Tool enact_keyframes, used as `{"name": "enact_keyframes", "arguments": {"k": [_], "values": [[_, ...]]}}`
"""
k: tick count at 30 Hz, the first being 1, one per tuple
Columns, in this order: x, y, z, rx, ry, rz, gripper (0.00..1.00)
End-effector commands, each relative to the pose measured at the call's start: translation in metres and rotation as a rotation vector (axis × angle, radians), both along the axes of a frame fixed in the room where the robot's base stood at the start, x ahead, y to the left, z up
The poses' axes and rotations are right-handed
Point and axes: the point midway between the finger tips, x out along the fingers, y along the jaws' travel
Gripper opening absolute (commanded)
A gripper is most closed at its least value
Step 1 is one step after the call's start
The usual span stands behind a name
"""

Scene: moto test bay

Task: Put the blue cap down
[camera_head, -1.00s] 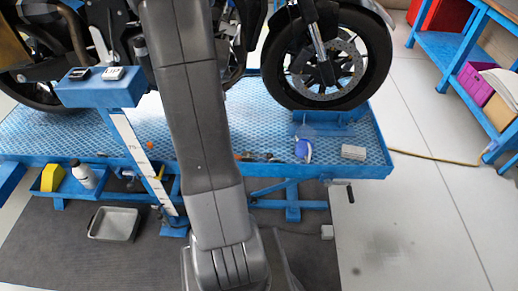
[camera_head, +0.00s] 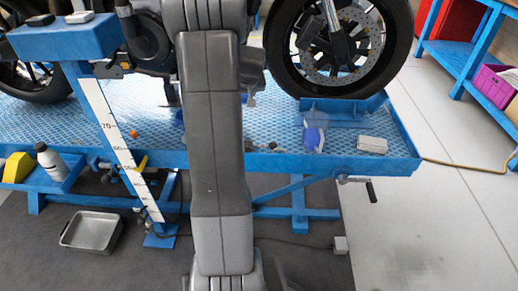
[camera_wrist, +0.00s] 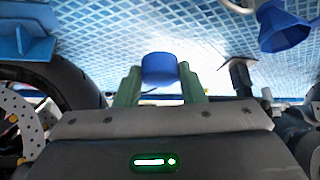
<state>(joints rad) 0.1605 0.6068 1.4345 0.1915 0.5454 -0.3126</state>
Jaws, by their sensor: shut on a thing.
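The blue cap (camera_wrist: 160,68) is a short blue cylinder between the green fingertips of my gripper (camera_wrist: 160,82) in the wrist view. My gripper is shut on it. Beyond the cap lies the blue diamond-plate lift platform (camera_wrist: 120,30), with a bright glare around the cap. I cannot tell how far the cap is above the platform. In the head view my arm hides the gripper and the cap; the platform (camera_head: 275,115) shows on both sides of the arm.
A blue funnel-shaped thing (camera_wrist: 285,30) is at the upper right in the wrist view. In the head view a blue-and-white item (camera_head: 314,138) and a pale box (camera_head: 372,145) lie near the platform's front edge, below the motorcycle wheel (camera_head: 340,45). A grey tray (camera_head: 91,229) is on the floor.

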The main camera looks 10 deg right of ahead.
Motion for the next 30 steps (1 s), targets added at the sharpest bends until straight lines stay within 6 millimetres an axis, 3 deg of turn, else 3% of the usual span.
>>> {"name": "enact_keyframes", "arguments": {"k": [1, 6, 15, 19, 25, 30], "values": [[0.001, -0.008, -0.024, 0.0, -0.001, -0.014, 0.04], [0.004, -0.029, -0.055, -0.001, -0.001, -0.055, 0.04], [0.006, -0.051, -0.08, -0.004, -0.001, -0.098, 0.04], [0.006, -0.052, -0.089, -0.002, 0.001, -0.101, 0.04], [0.006, -0.053, -0.122, -0.003, 0.002, -0.101, 0.04], [0.006, -0.052, -0.138, -0.002, 0.0, -0.101, 0.04]]}}
